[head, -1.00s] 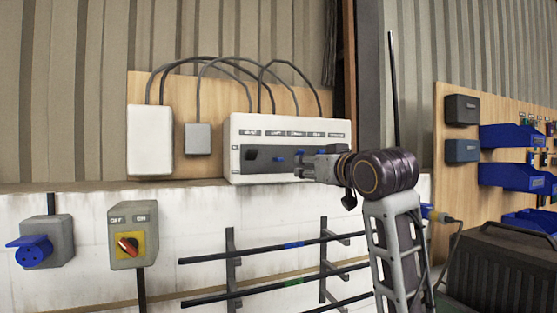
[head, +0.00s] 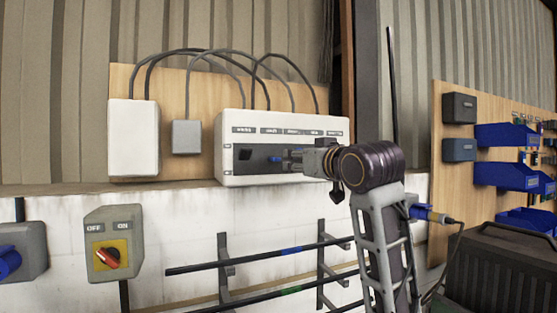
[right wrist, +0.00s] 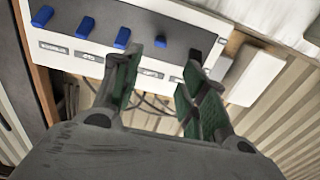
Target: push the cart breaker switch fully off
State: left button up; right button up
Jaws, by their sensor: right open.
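The white breaker box (head: 225,170) is on the wall board, with a dark strip of switches under blurred labels. I cannot read which label says cart. The leftmost switch (head: 245,154) is black; the one beside it (head: 274,159) is blue and sits a little lower than its blue neighbours. In the right wrist view the box appears upside down, with that blue switch (right wrist: 160,41) ahead between my fingertips and the black switch (right wrist: 195,57) just past the right fingertip. My right gripper (head: 290,160) is open at the box front; contact is unclear. It covers the switches to the right.
A rotary OFF/ON switch (head: 106,258) and a blue socket (head: 10,262) are on the lower wall. Horizontal rods (head: 240,263) run below the box. Blue bins (head: 505,176) hang at right above a dark case (head: 500,270). A ledge runs under the box.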

aim_at(278, 159)
jog(key=shift+p+x, duration=2.25)
jog(key=shift+x, duration=4.6)
jog(key=shift+f, duration=0.1)
grip_shut()
